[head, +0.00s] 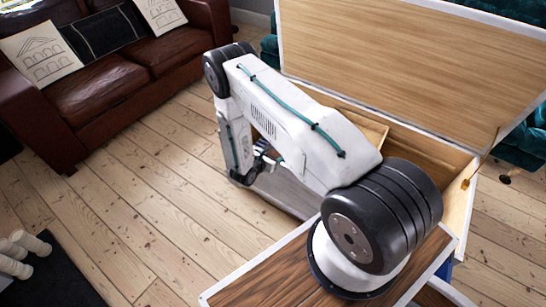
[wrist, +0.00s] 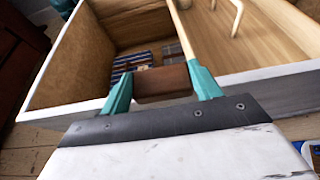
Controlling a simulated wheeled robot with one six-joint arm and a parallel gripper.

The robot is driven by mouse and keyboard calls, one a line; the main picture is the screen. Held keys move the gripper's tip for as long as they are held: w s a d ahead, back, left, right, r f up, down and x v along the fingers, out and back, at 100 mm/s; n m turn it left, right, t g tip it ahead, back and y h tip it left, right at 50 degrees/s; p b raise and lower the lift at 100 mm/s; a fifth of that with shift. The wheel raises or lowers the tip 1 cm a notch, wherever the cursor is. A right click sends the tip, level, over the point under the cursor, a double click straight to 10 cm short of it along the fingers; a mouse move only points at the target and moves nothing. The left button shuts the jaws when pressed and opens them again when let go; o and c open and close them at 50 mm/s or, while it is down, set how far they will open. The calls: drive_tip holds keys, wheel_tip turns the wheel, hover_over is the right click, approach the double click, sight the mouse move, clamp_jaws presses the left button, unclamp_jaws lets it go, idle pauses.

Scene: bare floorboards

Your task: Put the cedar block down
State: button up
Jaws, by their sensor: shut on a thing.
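The cedar block (wrist: 165,84) is a reddish-brown piece held between the teal fingers of my gripper (wrist: 160,78) in the wrist view. The gripper is shut on it. Behind it is an open wooden chest with a white-edged rim (wrist: 72,106), and the block overlaps the near rim in the picture. In the head view my gripper (head: 260,163) hangs beside the chest (head: 462,205), mostly behind my arm. I cannot make out the block there.
The chest's lid (head: 400,55) stands open. A divider (wrist: 184,35) splits the inside; the left compartment holds a blue-and-white striped item (wrist: 130,64), and a curved pale piece (wrist: 237,15) shows at right. A brown leather sofa (head: 95,100) stands left, with bare floorboards (head: 150,190) between.

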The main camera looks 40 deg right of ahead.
sight(273, 156)
drive_tip(key=shift+w+d+f, duration=0.1)
drive_tip(key=shift+w+d, duration=0.35)
drive_tip(key=shift+w, duration=0.1)
drive_tip(key=shift+w+d+f, duration=0.15)
drive_tip(key=shift+f, duration=0.75)
drive_tip(key=shift+w+d+f, duration=0.1)
drive_tip(key=shift+w+f, duration=0.05)
drive_tip(key=shift+f, duration=0.7)
drive_tip(key=shift+f, duration=0.15)
drive_tip(key=o, duration=1)
